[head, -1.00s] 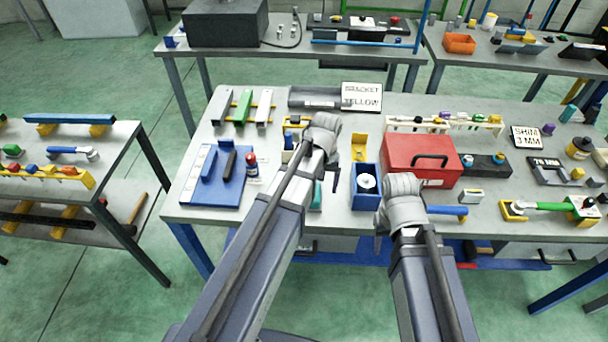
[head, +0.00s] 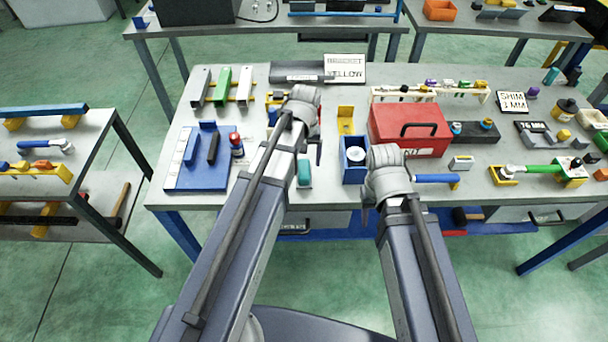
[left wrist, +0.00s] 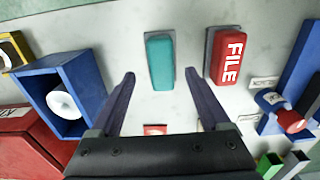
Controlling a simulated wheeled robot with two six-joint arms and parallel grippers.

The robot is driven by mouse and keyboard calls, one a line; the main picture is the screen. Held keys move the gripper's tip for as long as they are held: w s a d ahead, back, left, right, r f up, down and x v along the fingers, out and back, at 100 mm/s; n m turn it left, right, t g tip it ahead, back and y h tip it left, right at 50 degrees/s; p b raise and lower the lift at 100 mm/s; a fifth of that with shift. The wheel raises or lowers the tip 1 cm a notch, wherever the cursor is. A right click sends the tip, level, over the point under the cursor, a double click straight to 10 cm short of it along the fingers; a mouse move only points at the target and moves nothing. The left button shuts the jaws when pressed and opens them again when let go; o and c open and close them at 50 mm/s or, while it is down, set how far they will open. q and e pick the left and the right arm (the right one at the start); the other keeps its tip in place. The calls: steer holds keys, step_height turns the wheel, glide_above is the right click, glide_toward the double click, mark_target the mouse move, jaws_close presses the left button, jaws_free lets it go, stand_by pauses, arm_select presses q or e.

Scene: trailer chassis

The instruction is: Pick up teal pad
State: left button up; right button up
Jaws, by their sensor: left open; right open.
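The teal pad (head: 304,172) lies near the front edge of the middle table, just right of my left forearm in the head view. In the left wrist view the teal pad (left wrist: 160,62) is a rounded block on a dark base. My left gripper (left wrist: 161,76) is open and empty, its two fingers spread with the pad lying ahead and between their lines. In the head view my left gripper (head: 318,150) is mostly hidden by its own wrist. My right gripper (head: 365,212) is near the table's front edge, largely hidden behind its wrist, with nothing seen in it.
A red block marked FILE (left wrist: 226,56) lies close beside the pad. A blue open box (head: 355,173) with a white roll stands to its right. A red toolbox (head: 385,135) is farther right. A blue board (head: 183,180) and a red-blue bottle (head: 236,147) lie left.

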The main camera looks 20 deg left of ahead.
mark_target(304, 168)
arm_select(q)
step_height(304, 168, down, 5)
steer(key=b, duration=0.4)
steer(key=shift+a+b, duration=0.1)
steer(key=shift+b, duration=0.25)
steer(key=shift+c, duration=0.3)
jaws_close()
